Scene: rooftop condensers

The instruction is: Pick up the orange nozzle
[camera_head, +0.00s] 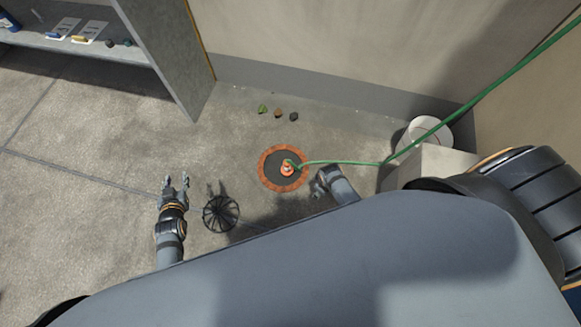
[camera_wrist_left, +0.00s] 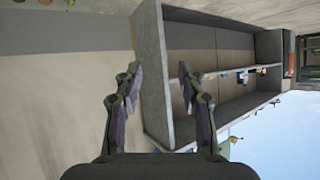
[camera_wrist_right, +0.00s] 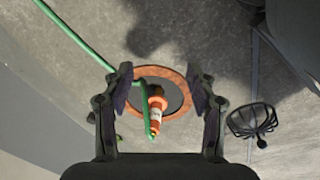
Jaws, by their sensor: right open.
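The orange nozzle (camera_head: 287,169) stands on a dark round mat with an orange rim (camera_head: 265,175) on the floor. A green hose (camera_head: 345,163) runs from it to the right. In the right wrist view the nozzle (camera_wrist_right: 156,108), with a white band, appears between the fingers but farther off. My right gripper (camera_wrist_right: 160,88) is open and empty; in the head view it shows beside the mat's right edge (camera_head: 322,177), partly hidden by my arm. My left gripper (camera_head: 176,182) is open and empty, left of the mat. It faces the shelf in the left wrist view (camera_wrist_left: 158,85).
A black wire basket (camera_head: 221,213) lies between my left gripper and the mat. Several small lumps (camera_head: 279,113) lie beyond the mat. A grey shelf (camera_head: 180,75) stands at upper left. A white round container (camera_head: 428,131) and a pale block (camera_head: 430,166) stand at right.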

